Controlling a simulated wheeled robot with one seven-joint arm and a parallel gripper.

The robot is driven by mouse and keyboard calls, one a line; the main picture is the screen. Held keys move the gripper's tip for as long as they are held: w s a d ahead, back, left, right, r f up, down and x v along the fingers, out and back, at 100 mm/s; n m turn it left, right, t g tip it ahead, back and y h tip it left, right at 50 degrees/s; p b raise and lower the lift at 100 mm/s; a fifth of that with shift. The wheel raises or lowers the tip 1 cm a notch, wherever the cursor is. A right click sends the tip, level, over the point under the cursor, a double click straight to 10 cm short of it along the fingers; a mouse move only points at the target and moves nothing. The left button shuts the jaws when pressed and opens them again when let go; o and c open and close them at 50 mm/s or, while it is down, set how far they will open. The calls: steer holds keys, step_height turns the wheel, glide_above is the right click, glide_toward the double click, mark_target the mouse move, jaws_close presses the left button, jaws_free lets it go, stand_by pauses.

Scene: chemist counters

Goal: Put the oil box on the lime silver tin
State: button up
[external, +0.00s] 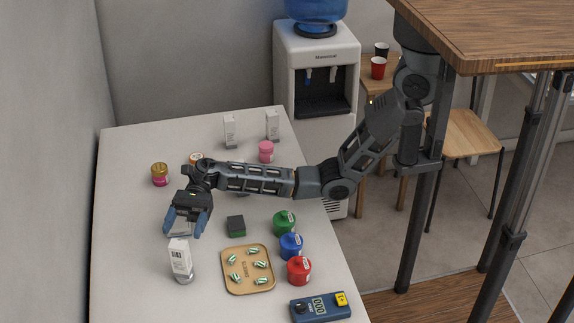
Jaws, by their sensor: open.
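A white box with dark print (180,257), which may be the oil box, stands upright at the front left of the counter. A small silver round tin (185,279) shows under its lower end; the box appears to rest on it. I cannot read either label or make out lime on the tin. My gripper (186,224) is just behind the box, blue fingertips apart and pointing down toward the front. It looks clear of the box. A pale object shows partly between and behind the fingers; I cannot tell what it is.
Two similar white boxes (230,131) (272,126) stand at the back. The counter's left side (125,255) is clear.

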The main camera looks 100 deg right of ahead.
steer(key=shift+r, duration=1.2)
